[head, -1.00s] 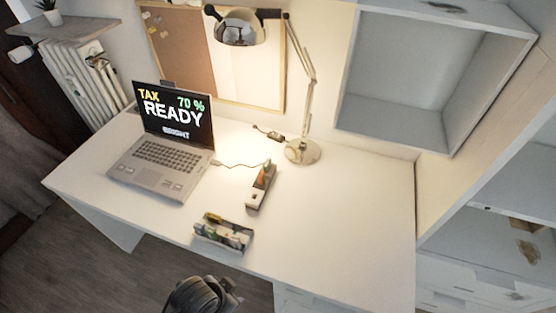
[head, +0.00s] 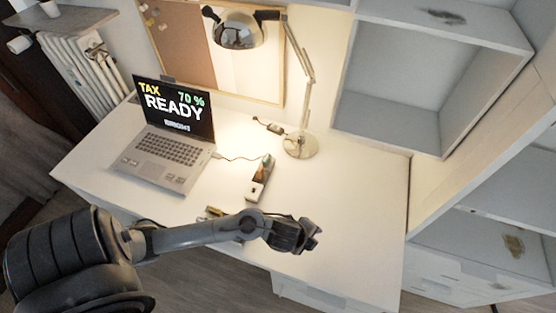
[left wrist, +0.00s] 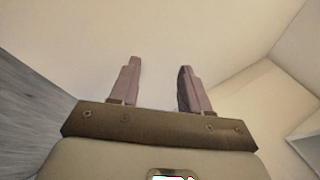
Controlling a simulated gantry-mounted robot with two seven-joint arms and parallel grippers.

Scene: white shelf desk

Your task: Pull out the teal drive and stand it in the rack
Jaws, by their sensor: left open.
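A small narrow hub (head: 256,190) lies on the desk between the laptop and the lamp. Something small with greenish and orange tints sits at its far end, too small to tell whether it is the teal drive. The rack (head: 213,212) near the desk's front edge is mostly hidden behind my left arm; only a bit of it and its contents shows. My left gripper (head: 312,236) is over the front part of the desk, right of the rack and hub. In the left wrist view its two fingers (left wrist: 158,88) are apart and empty above bare white surface. My right gripper is out of view.
An open laptop (head: 165,155) stands at the left, with a cable running right from it. A desk lamp (head: 299,145) stands at the back, its head above the desk. A wall shelf (head: 390,130) is at the back right. The desk's right side is clear.

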